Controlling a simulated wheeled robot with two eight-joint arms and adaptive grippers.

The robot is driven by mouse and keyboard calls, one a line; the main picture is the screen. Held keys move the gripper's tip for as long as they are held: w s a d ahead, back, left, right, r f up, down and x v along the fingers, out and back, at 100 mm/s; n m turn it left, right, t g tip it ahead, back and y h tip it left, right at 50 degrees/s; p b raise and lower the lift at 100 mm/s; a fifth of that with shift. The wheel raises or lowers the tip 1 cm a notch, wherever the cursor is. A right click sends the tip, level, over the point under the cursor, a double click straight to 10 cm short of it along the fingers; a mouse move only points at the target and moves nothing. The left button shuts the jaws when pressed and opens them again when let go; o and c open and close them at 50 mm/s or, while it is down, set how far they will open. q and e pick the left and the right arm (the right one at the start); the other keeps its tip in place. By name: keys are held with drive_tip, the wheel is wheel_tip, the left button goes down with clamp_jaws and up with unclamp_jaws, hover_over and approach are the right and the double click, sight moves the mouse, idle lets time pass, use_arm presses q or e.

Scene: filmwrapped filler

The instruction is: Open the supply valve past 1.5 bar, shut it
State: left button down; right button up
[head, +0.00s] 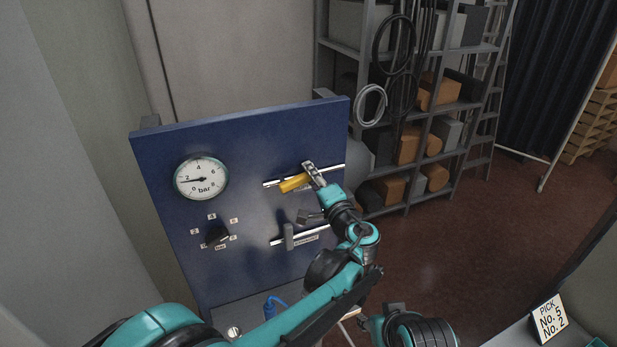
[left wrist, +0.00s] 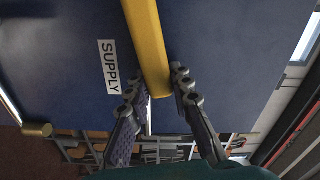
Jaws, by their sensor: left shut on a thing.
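The supply valve's yellow lever (head: 294,183) lies roughly along its upper pipe (head: 335,169) on the blue panel (head: 160,150). My left gripper (head: 309,174) is shut on this lever near the pipe's middle. In the left wrist view the lever (left wrist: 149,45) runs between the fingers, beside a SUPPLY label (left wrist: 109,67). The round bar gauge (head: 201,163) is at the panel's upper left. Its needle points left, at or just below 2.
A lower pipe with a grey handle (head: 289,237) runs under my left gripper. A black knob (head: 217,238) with number labels is below the gauge. Shelves (head: 420,110) stand behind on the right. A PICK sign (head: 549,318) is at the lower right.

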sight(307, 139)
use_arm(q)
drive_tip(key=shift+d+f+m+b, duration=0.15)
drive_tip(key=shift+f+m+b, duration=0.65)
drive_tip(key=shift+m, duration=0.5)
drive_tip(key=shift+f, duration=0.1)
drive_tip(key=c, duration=1.3)
unclamp_jaws()
wheel_tip(307, 139, up, 10)
drive_tip(key=shift+r, duration=0.1)
